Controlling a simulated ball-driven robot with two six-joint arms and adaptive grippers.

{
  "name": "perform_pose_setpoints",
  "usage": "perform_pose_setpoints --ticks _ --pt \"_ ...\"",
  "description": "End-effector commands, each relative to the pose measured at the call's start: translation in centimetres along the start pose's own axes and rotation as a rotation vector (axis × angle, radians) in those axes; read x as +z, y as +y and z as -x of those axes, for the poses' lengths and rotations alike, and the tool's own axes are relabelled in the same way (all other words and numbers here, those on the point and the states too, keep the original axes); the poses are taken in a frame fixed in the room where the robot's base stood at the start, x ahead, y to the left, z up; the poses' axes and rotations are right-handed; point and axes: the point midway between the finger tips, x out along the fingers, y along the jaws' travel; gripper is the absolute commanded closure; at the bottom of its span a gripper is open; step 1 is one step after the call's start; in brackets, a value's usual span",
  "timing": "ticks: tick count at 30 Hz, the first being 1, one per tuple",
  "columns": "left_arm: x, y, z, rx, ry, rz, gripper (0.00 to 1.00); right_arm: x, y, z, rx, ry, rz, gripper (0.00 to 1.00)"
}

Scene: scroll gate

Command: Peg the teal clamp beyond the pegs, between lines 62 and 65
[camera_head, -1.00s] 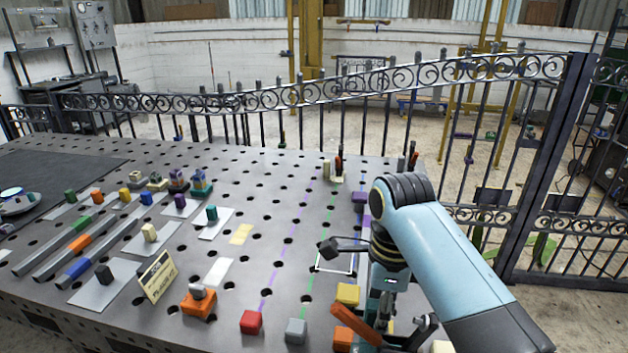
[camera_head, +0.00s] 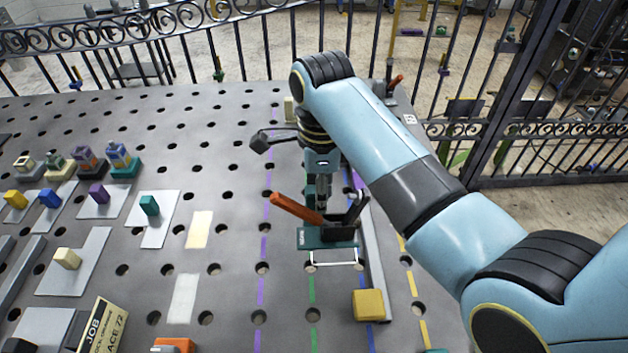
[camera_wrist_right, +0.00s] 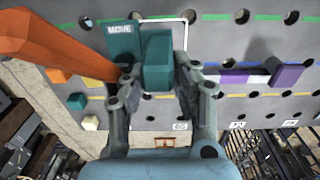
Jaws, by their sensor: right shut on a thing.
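The teal clamp (camera_head: 318,239) has a teal foot marked "MOVE", a dark jaw and a long orange handle (camera_head: 297,209). My right gripper (camera_head: 325,200) points down and is shut on it. In the right wrist view the fingers (camera_wrist_right: 158,85) close on the clamp's teal block (camera_wrist_right: 158,55), with the orange handle at the left. A white outline (camera_head: 333,264) on the table shows just in front of the clamp. I cannot tell whether the clamp touches the table. Purple, green, blue and yellow dashed lines run along the table.
A long grey bar (camera_head: 374,260) lies just right of the clamp, with a yellow block (camera_head: 368,304) near its front. A cream block (camera_head: 290,108) and a dark clamp with orange (camera_head: 390,85) stand at the back edge. A fence (camera_head: 160,55) runs behind the table.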

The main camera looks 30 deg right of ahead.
Motion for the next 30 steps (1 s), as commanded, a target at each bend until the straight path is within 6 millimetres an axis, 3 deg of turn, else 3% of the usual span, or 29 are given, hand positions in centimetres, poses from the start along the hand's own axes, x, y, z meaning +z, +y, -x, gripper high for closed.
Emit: perform_pose_setpoints --ticks 7,16,30 --pt "0.7 0.0 0.0 0.000 -0.010 0.000 0.60 0.0 -0.1 -2.0 -0.001 0.000 0.000 1.00" --pt "-0.5 0.0 0.0 0.000 0.008 0.000 0.60 0.0 -0.2 -4.5 -0.001 -0.001 -0.001 1.00" --pt "-0.5 0.0 0.0 0.000 0.007 0.000 0.60 0.1 -0.2 -5.6 -0.003 -0.002 0.000 1.00"
